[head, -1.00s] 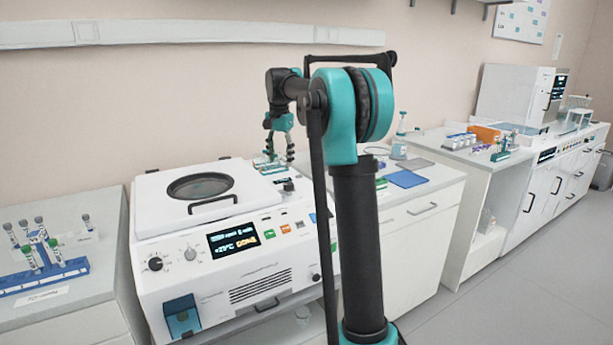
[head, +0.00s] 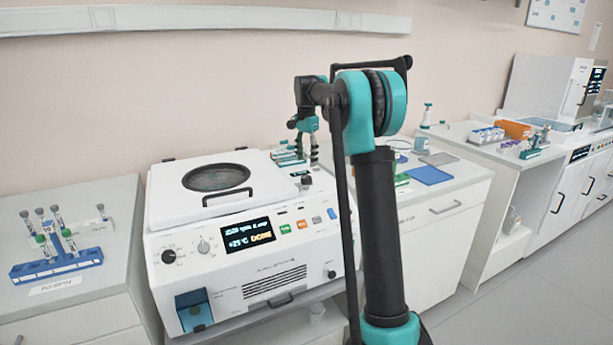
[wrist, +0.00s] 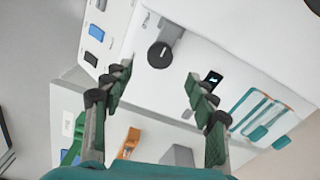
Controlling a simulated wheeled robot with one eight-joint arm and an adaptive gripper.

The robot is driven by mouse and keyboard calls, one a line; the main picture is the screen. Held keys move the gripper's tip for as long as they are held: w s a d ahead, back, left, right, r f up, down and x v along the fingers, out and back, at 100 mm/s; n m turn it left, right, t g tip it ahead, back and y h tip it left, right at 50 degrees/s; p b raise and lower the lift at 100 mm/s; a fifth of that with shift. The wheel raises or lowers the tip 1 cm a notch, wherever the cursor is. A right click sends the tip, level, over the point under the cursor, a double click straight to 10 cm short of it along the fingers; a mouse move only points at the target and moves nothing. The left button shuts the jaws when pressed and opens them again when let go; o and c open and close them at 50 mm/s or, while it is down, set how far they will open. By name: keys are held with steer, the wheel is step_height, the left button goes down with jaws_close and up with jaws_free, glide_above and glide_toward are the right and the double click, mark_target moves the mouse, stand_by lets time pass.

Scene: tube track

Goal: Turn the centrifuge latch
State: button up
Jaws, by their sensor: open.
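The white centrifuge (head: 262,225) stands on the bench, its lid (head: 270,180) down, with a round dark window and a black handle. Its latch (head: 306,181) is a small dark knob at the right of the top. In the wrist view the latch (wrist: 160,54) is a round black knob with a grey bar running up and right from it. My gripper (head: 306,152) points down above the right rear of the centrifuge, near the latch. In the wrist view my gripper (wrist: 158,82) is open and empty, fingers either side below the knob and apart from it.
A blue tube rack (head: 58,265) stands on the left bench. A teal-and-white rack (head: 288,155) stands behind the latch, close to my gripper. A blue mat (head: 430,175) lies on the counter to the right. The centrifuge display (head: 247,235) is lit.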

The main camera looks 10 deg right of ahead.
mark_target(306, 177)
step_height(306, 177, down, 7)
steer(key=shift+f, duration=0.15)
steer(key=shift+c, duration=0.2)
steer(key=c, duration=1.1)
